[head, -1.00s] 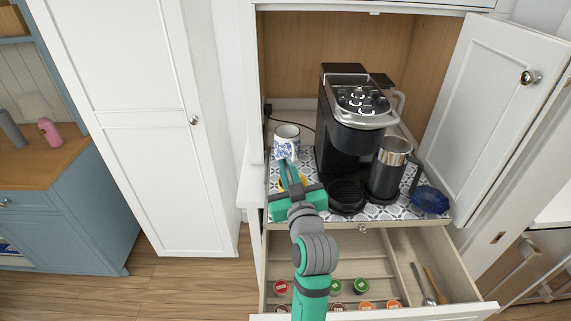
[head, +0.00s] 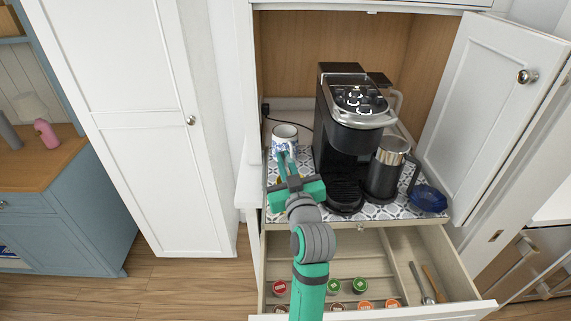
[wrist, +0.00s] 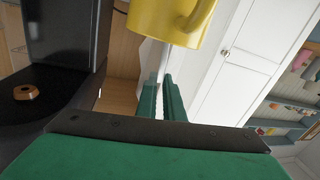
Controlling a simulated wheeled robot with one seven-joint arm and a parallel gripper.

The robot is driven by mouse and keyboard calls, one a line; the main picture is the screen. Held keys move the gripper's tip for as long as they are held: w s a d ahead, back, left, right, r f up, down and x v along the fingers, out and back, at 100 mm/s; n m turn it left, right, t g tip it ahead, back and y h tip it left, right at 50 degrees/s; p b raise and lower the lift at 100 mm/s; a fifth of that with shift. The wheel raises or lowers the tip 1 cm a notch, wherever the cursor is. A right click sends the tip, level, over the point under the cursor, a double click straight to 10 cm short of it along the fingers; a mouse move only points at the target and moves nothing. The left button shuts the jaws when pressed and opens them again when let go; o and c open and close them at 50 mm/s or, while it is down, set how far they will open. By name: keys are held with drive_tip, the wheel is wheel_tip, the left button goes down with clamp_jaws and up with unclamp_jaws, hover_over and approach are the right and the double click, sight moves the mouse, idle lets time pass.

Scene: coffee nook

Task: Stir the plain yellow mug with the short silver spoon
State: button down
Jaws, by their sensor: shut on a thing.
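My gripper (head: 286,160) is in front of the blue-and-white mug, left of the coffee machine. The wrist view shows its two green fingers (wrist: 163,98) close together on the short silver spoon (wrist: 163,62), a thin pale strip running toward the plain yellow mug. The yellow mug (wrist: 172,18) is at the top of the wrist view, its handle to the right, and the spoon reaches its near edge. Whether the spoon's tip is inside is hidden. In the head view the mug is almost wholly covered by my gripper.
The coffee machine (head: 350,130) and a dark frother jug (head: 386,170) stand right of my gripper. A blue-and-white mug (head: 285,138) is behind it, a blue bowl (head: 429,198) at the right. The open drawer (head: 392,252) below holds pods and utensils.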

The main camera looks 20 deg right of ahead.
drive_tip(key=shift+w+a+r, duration=0.2)
drive_tip(key=shift+r, duration=0.45)
drive_tip(key=shift+w+a+r, duration=0.1)
drive_tip(key=shift+w+r, duration=0.25)
drive_tip(key=shift+r, duration=0.55)
drive_tip(key=shift+w+a+r, duration=0.1)
drive_tip(key=shift+w+r, duration=0.25)
drive_tip(key=shift+r, duration=0.55)
drive_tip(key=shift+w+r, duration=0.35)
drive_tip(key=shift+r, duration=0.55)
drive_tip(key=shift+w+r, duration=0.1)
drive_tip(key=shift+r, duration=2.35)
drive_tip(key=shift+d, duration=0.1)
drive_tip(key=shift+a, duration=0.2)
